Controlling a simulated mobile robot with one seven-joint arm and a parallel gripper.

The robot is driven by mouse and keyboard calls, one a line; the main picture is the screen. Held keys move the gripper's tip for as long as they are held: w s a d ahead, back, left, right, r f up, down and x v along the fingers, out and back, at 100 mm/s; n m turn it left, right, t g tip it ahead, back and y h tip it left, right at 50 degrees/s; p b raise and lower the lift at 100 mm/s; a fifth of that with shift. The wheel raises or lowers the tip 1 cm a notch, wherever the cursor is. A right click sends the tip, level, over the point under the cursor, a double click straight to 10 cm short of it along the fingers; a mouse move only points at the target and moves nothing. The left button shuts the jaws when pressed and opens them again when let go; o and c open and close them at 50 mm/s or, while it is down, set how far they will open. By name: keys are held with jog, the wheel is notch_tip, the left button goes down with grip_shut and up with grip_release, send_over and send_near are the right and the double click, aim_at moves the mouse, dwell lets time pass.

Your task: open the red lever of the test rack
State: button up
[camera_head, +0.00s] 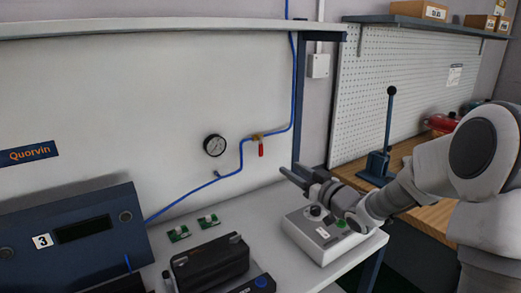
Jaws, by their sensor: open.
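The red lever (261,150) hangs straight down from a small brass valve (256,137) on the blue air line (241,158) at the back panel. The line runs on both sides of the valve, rising at the right and dropping to the lower left. My gripper (287,175) is open and empty, to the lower right of the lever in the picture. Its fingers point left, above the bench by the grey control box. A gap shows between the fingertips and the lever; the depth between them is hard to judge.
A round gauge (215,145) sits left of the valve. A grey control box (322,234) stands under my gripper. Two green boards (208,220), a black device (210,262) and a dark blue unit (75,243) occupy the bench. A lever press (378,162) stands on the wooden bench at right.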

aim_at(262, 150)
jog(key=b+x, duration=0.1)
jog(key=x, duration=1.5)
jog(key=shift+w+a, duration=0.2)
jog(key=shift+w, duration=0.1)
grip_shut()
